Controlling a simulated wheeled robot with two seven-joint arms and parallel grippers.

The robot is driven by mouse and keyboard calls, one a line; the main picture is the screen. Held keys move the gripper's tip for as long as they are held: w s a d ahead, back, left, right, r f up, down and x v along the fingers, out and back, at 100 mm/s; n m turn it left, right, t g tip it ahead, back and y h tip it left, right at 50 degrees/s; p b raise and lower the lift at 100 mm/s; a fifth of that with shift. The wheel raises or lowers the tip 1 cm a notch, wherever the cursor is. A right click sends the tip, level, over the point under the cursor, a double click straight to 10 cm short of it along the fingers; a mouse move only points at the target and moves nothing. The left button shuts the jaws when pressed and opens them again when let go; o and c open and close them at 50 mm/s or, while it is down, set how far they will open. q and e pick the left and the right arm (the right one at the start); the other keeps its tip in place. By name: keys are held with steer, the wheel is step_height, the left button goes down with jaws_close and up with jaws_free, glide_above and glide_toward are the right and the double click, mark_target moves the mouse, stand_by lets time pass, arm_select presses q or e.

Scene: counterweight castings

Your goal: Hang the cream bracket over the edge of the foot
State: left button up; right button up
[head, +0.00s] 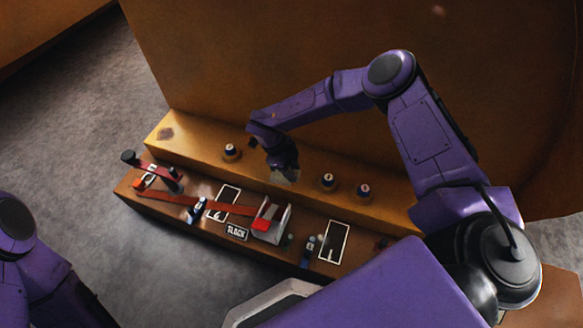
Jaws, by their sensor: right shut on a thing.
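My right gripper (284,170) reaches down from the right over the ledge of the brown casting. It is shut on a small pale piece, which I take for the cream bracket (291,177). Only a little of the bracket shows below the fingers, so its shape and tilt are hidden. I cannot tell whether it touches the ledge. The foot (190,142) is the long, low, stepped base of the casting, with a raised back ledge and a lower front shelf. My left arm shows at the lower left, but its gripper is out of frame.
On the front shelf are a red strap (176,198), a grey-white block with red (269,222), white-outlined black plates (334,241) and a label (237,233). The tall casting wall (250,60) rises behind. Grey floor lies left.

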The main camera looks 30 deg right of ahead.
steer(key=shift+f+b, duration=1.65)
steer(key=shift+f, duration=1.2)
steer(key=o, duration=1.1)
steer(key=p+v, duration=0.3)
steer(key=v, duration=0.6)
steer(key=shift+r, duration=0.3)
steer(key=shift+w+a+r, duration=0.2)
steer(key=shift+r, duration=0.25)
